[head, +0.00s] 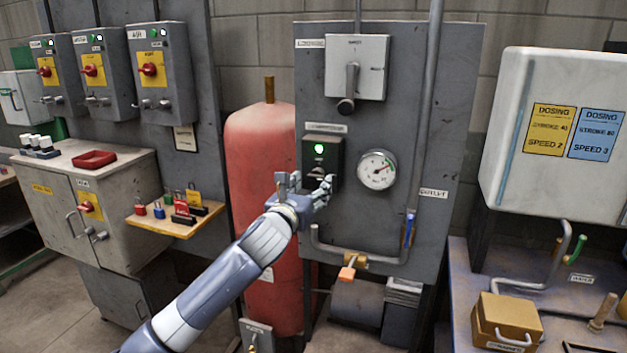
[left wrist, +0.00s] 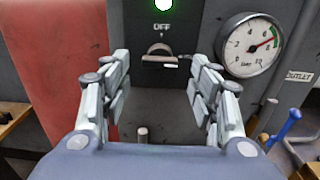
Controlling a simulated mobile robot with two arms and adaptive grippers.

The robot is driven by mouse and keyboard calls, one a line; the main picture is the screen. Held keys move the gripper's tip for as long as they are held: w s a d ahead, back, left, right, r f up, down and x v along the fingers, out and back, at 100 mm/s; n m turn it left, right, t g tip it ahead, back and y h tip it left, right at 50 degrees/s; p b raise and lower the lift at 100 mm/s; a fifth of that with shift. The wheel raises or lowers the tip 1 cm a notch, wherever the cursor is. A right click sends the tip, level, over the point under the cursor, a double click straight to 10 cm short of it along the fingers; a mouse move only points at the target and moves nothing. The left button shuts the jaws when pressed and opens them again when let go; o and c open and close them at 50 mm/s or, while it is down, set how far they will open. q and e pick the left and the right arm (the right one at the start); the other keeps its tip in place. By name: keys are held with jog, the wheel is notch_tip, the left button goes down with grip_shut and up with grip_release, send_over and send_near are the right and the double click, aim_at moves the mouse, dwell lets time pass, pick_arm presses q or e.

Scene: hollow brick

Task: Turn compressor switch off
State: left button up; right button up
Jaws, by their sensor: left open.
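The compressor switch is a dark box (head: 335,150) on the grey panel, with a lit green lamp (head: 319,149). My left gripper (head: 306,182) is open in front of the lower part of the box. In the left wrist view its fingers (left wrist: 160,72) stand on either side of and below the handle, apart from it, with nothing between them. The gripper partly hides the handle in the head view. My right gripper is not in view.
A pressure gauge (head: 377,170) is close to the right of the switch, and a lever box (head: 357,67) is above. A red tank (head: 258,135) stands to the left. A pipe with a blue-handled valve (head: 409,229) runs below. A padlock shelf (head: 175,222) is further left.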

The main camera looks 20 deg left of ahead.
aim_at(317, 176)
pick_arm(q)
jog(key=shift+w, duration=1.2)
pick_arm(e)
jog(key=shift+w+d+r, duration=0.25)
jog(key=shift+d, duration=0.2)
pick_arm(q)
jog(key=c, duration=1.1)
jog(key=shift+o, duration=0.2)
